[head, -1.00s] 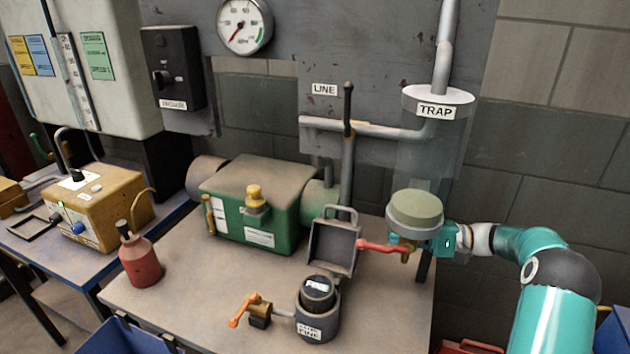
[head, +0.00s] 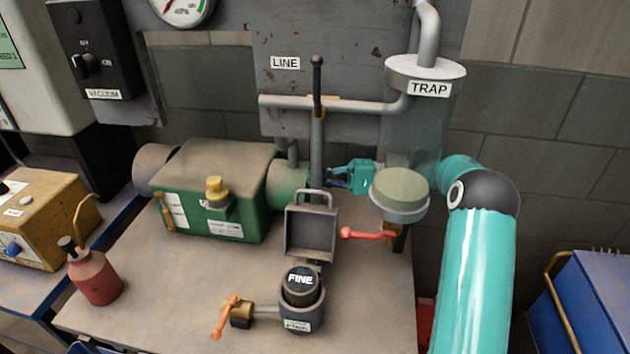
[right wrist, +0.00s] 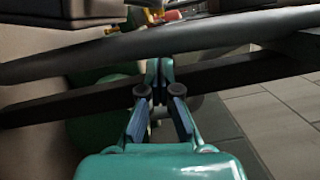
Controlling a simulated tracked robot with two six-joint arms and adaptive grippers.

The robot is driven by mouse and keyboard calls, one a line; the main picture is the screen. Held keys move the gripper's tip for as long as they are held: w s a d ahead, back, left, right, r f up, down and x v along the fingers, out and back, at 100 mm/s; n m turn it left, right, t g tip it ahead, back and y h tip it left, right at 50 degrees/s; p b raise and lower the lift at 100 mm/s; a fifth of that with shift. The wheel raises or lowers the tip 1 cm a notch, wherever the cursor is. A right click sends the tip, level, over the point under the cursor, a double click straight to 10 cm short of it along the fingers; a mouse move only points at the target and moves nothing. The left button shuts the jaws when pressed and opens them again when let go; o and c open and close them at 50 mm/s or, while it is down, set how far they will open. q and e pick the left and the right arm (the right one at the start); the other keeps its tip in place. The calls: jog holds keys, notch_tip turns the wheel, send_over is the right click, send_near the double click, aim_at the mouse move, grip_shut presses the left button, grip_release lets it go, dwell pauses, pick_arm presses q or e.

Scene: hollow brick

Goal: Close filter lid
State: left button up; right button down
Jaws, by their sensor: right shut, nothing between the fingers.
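The filter lid (head: 311,232) is a grey square tray-like cover with a loop handle on top. It stands open, upright behind the round grey filter housing (head: 301,318). A dark cartridge (head: 300,283) marked FINE sits in the housing's mouth. My right gripper (head: 331,178) is teal, shut and empty. It is behind and above the lid's handle, close to the vertical pipe; I cannot tell whether it touches anything. Its closed fingers (right wrist: 159,82) also show in the right wrist view. My left gripper is not in view.
An orange-handled valve (head: 233,312) is left of the housing. A green pump (head: 215,190) is behind left.

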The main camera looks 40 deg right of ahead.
jog(key=shift+s+a+r+p, duration=0.2)
jog(key=shift+s+a, duration=0.4)
jog(key=shift+a, duration=0.25)
jog(key=shift+s+a+r+p, duration=0.1)
jog(key=shift+s+a+r, duration=0.05)
jog(key=shift+s+a, duration=0.55)
jog(key=shift+w+a, duration=0.1)
jog(key=shift+w, duration=0.05)
jog(key=s+a+r+n+b, duration=0.1)
jog(key=b, duration=0.1)
jog(key=shift+a+r+n+b, duration=0.1)
jog(key=shift+a+n+b, duration=0.1)
jog(key=shift+n+b, duration=0.1)
